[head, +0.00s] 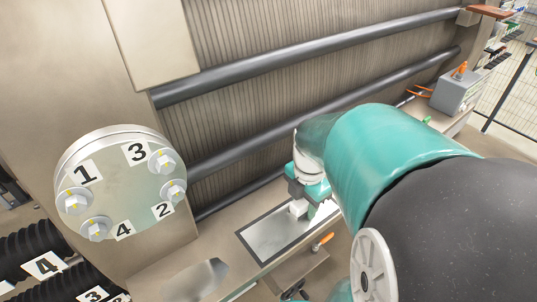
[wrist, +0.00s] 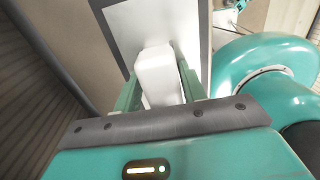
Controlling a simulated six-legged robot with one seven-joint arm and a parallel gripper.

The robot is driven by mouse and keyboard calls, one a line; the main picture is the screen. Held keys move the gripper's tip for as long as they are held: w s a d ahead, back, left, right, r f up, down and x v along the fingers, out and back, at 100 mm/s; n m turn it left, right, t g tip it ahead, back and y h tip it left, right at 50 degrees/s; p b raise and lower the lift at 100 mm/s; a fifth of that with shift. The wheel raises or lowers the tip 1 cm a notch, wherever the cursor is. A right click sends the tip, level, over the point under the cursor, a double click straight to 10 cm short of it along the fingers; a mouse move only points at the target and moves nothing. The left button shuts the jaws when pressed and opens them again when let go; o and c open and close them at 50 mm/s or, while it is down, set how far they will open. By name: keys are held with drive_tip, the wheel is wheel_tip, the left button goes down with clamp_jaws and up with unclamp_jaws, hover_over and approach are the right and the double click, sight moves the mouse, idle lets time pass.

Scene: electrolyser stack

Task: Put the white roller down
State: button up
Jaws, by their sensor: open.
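The white roller (wrist: 158,82) shows in the wrist view as a white block with rounded edges. It stands between the two green fingers of my gripper (wrist: 160,92), over a pale panel with a dark grey border (wrist: 108,40). My gripper is open around it; I cannot tell whether a finger still touches it. In the head view my gripper (head: 308,197) is low over the right part of the same bordered panel (head: 268,238) on the bench. A small white part, likely the roller (head: 298,208), shows below it. My arm hides the area to the right.
A round flange (head: 125,190) with numbered bolts stands at the left, above black corrugated hoses (head: 30,255). Dark bars (head: 330,48) cross the ribbed stack behind. An orange-handled tool (head: 322,243) is at the bench front. A grey box (head: 458,92) stands far right.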

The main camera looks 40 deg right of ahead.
drive_tip(key=r, duration=1.1)
drive_tip(key=shift+s, duration=0.25)
drive_tip(key=shift+d+r, duration=0.1)
drive_tip(key=shift+r, duration=0.5)
drive_tip(key=shift+w+a+r+m, duration=0.1)
drive_tip(key=shift+a+m, duration=0.2)
drive_tip(key=shift+a, duration=0.15)
drive_tip(key=w+a+m+t, duration=0.1)
drive_tip(key=a+m+t, duration=0.4)
drive_tip(key=a+m, duration=1.2)
drive_tip(key=shift+a+f+m, duration=0.25)
drive_tip(key=shift+a+m, duration=0.15)
drive_tip(key=shift+a, duration=0.15)
drive_tip(key=shift+w+d, duration=0.1)
